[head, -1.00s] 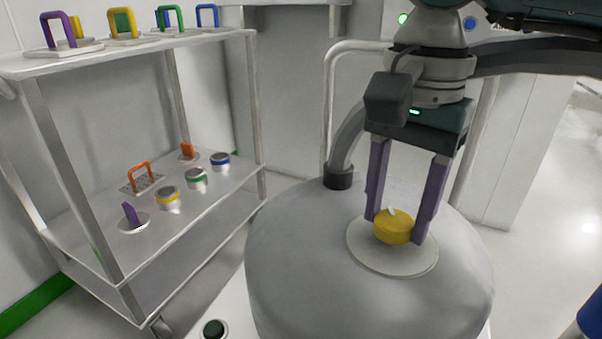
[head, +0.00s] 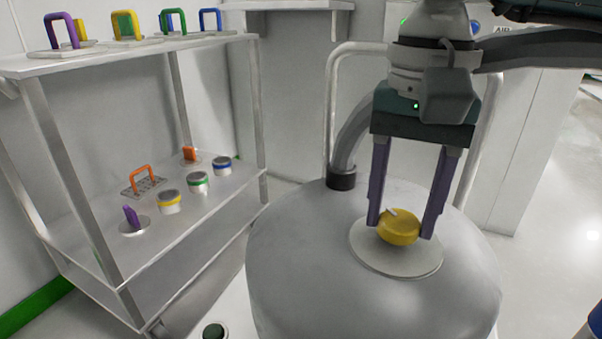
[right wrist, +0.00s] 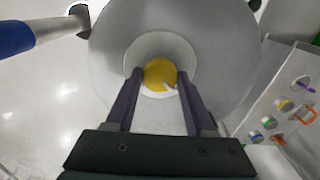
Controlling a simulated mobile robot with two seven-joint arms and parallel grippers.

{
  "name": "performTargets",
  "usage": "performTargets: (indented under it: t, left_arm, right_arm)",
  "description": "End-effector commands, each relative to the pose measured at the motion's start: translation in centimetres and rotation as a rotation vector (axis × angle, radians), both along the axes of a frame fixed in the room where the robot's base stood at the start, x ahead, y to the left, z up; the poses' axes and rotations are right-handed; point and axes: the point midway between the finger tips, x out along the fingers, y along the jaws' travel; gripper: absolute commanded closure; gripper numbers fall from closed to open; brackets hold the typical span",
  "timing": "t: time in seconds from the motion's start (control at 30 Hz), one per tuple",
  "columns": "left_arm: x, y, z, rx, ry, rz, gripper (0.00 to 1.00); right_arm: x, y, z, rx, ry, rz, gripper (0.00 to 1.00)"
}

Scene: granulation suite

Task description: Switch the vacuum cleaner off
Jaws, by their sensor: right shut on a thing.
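The vacuum cleaner (head: 300,260) is a large grey domed drum with a hose at its back. A round yellow knob (head: 399,229) with a white pointer mark sits on a pale disc (head: 370,262) on top of the dome. In the head view the mark points to the far left side. My right gripper (head: 402,225) points down and is shut on the knob, with one purple finger on each side. The right wrist view also shows the knob (right wrist: 160,73) between the fingers, its mark towards the gripper. My left gripper is not in view.
A metal shelf cart (head: 218,203) stands at the left with coloured handles and lidded jars. A metal rail (head: 331,120) rises behind the drum. Open floor (head: 555,210) lies at the right.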

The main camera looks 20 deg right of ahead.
Motion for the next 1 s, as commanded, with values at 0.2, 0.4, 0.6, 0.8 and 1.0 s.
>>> performTargets:
  t: [0.2, 0.4, 0.6, 0.8, 1.0]
  left_arm:
    - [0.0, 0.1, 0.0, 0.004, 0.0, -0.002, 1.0]
    - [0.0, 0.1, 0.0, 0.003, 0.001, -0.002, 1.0]
    - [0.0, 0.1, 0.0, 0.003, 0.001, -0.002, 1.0]
    - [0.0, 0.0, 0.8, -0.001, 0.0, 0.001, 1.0]
    - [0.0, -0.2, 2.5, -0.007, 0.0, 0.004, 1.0]
  right_arm:
    - [0.0, 0.1, 0.1, 0.002, -0.001, 0.003, 0.39]
    - [0.0, 0.0, 0.1, 0.001, -0.001, 0.001, 0.17]
    - [0.0, 0.0, 0.0, 0.0, 0.0, 0.0, 0.16]
    - [0.1, 0.0, 1.7, 0.001, -0.002, 0.0, 0.16]
    - [0.1, 0.0, 6.0, 0.0, -0.004, 0.001, 0.16]
